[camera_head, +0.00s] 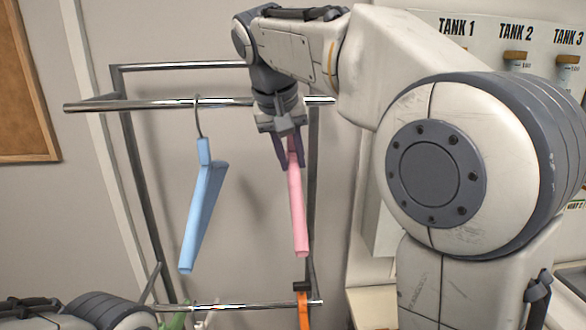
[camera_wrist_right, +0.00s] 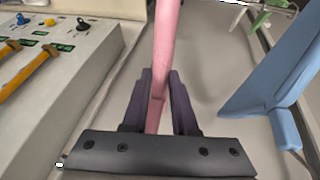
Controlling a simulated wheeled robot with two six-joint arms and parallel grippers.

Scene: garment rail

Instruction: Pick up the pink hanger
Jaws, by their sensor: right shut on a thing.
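The pink hanger (camera_head: 298,215) hangs down from my right gripper (camera_head: 289,150) in the head view, at the right end of the rail's top bar. The right gripper's two dark fingers are shut on its upper part. In the right wrist view the pink hanger (camera_wrist_right: 166,50) runs up between the fingers of the right gripper (camera_wrist_right: 159,88). The hanger's hook is hidden behind the gripper, so I cannot tell if it touches the bar. My left gripper is in neither view; only part of my left arm shows at the bottom left of the head view.
A blue hanger (camera_head: 203,215) hangs on the top bar (camera_head: 150,104) of the metal garment rail, left of the pink one. An orange item (camera_head: 303,312) hangs on the lower bar (camera_head: 240,306). A panel with tank labels (camera_head: 490,40) stands at the right. Wall lies behind the rail.

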